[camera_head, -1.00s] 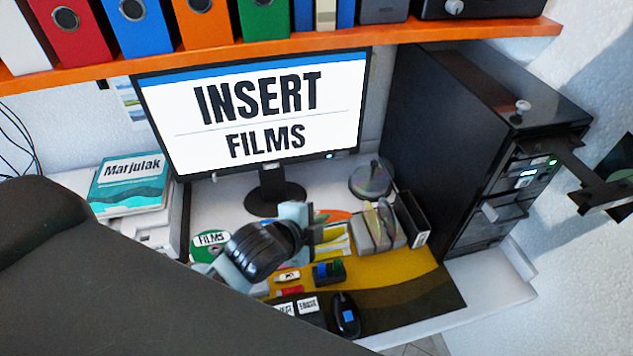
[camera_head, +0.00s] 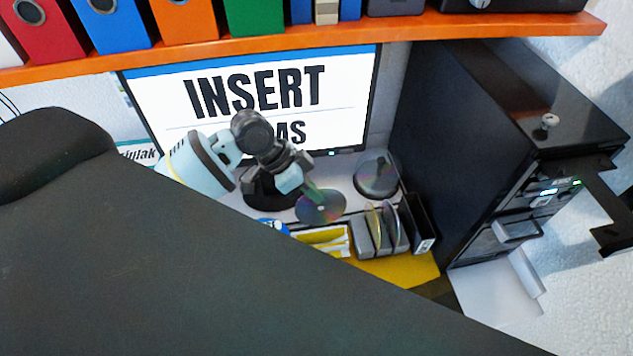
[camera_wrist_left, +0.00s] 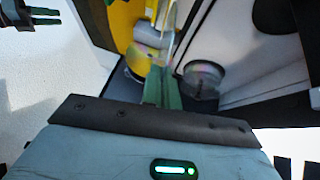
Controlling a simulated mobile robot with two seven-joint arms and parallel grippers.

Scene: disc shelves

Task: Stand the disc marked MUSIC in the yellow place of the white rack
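My left gripper (camera_head: 308,184) is shut on a disc (camera_head: 320,207) with a shiny, iridescent face towards the head camera. It holds the disc in front of the monitor stand, left of and above the rack. No marking on the disc is readable. In the left wrist view the green fingers (camera_wrist_left: 162,88) close on the disc, which shows nearly edge-on (camera_wrist_left: 171,32). A pale grey rack (camera_head: 364,240) with upright discs (camera_head: 383,226) stands on the yellow mat (camera_head: 405,270). No yellow place on the rack can be made out. My right gripper (camera_wrist_left: 45,16) appears open and empty at the wrist view's upper left.
The monitor (camera_head: 280,92) shows INSERT and a partly covered word. A dark round spindle (camera_head: 377,178) and black holder (camera_head: 420,225) stand near the rack. A black computer tower (camera_head: 470,130) is on the right. My dark arm hides the front desk.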

